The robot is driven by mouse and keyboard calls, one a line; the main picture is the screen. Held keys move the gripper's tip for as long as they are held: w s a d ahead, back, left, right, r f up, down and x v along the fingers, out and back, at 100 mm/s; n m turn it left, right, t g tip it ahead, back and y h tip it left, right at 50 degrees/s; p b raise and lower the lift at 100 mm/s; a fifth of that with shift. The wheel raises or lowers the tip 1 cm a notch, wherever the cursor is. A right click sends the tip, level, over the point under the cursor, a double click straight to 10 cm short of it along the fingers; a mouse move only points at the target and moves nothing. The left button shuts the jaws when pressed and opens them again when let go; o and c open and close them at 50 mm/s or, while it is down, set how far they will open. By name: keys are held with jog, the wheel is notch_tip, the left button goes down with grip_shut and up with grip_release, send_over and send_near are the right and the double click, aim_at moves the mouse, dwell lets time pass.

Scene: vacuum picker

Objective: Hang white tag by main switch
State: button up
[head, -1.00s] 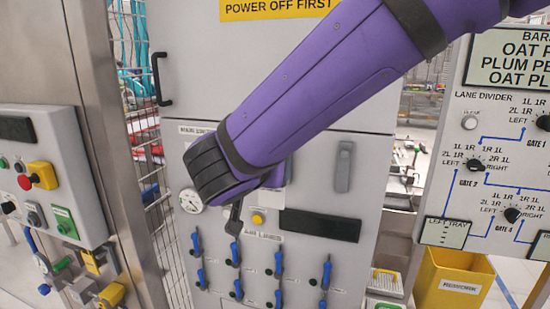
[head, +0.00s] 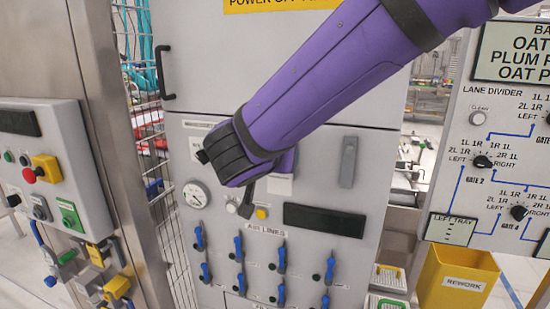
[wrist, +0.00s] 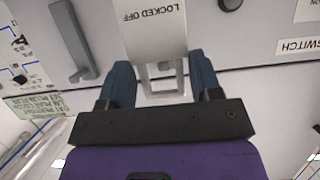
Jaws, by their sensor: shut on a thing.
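In the wrist view my gripper (wrist: 162,82) is shut on the white tag (wrist: 155,28), with dark blue fingers on either side of its narrow, loop-like end. The tag reads "LOCKED OFF", upside down in this view. A black knob (wrist: 230,4) shows at the top edge, to the right of the tag, and a label ending in "SWITCH" (wrist: 299,46) is at the right. In the head view my purple arm hides most of the gripper and the knob. A pale piece that looks like the tag (head: 280,184) shows below the arm. Whether the tag touches the cabinet I cannot tell.
The grey cabinet has a door handle (head: 348,162), a gauge (head: 195,195), a black strip (head: 323,220) and several blue air valves (head: 281,258) below. A lane panel (head: 500,150) and a yellow rework bin (head: 456,280) are at the right. A button box (head: 45,170) is at the left.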

jog(key=shift+w+d+f, duration=0.15)
jog(key=shift+w+d, duration=0.2)
jog(key=shift+w, duration=0.55)
jog(key=shift+w+d+f, duration=0.15)
jog(key=shift+w+d, duration=0.15)
jog(key=shift+w, duration=0.6)
jog(key=shift+w+d+f, duration=0.15)
jog(key=shift+w+d, duration=0.2)
jog(key=shift+w, duration=0.55)
jog(key=o, duration=1)
